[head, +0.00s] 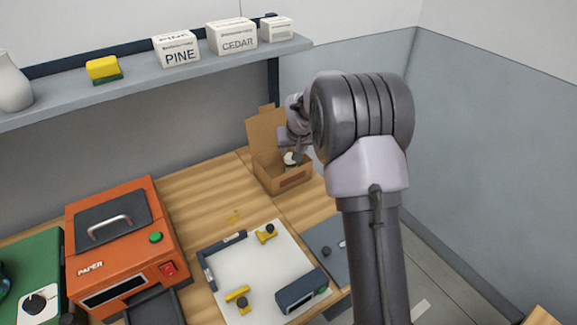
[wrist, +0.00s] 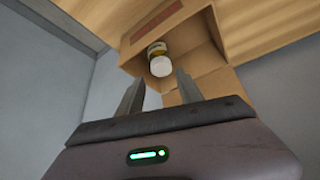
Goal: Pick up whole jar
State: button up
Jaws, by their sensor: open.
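The jar (wrist: 159,61) stands in an open cardboard box (wrist: 207,55). It has a white lid and a yellowish-green body in the wrist view. In the head view only the pale top of the jar (head: 291,158) shows, partly hidden by my arm. The box (head: 283,182) sits at the back right of the wooden bench with its flaps up. My gripper (wrist: 157,84) is open, with its two fingers apart and pointing toward the jar. In the wrist view the jar's lid appears between and just beyond the fingertips. I cannot tell the exact gap.
The box walls and raised flap (head: 262,131) surround the jar closely. A shelf (head: 150,76) with labelled cartons runs above the bench. An orange machine (head: 122,245) and a white fixture board (head: 258,275) occupy the bench left and front. A grey wall (head: 470,160) is at right.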

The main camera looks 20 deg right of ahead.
aim_at(290, 156)
jog(key=b+x, duration=0.1)
jog(key=x, duration=0.5)
jog(key=shift+w+b, duration=0.4)
grip_shut()
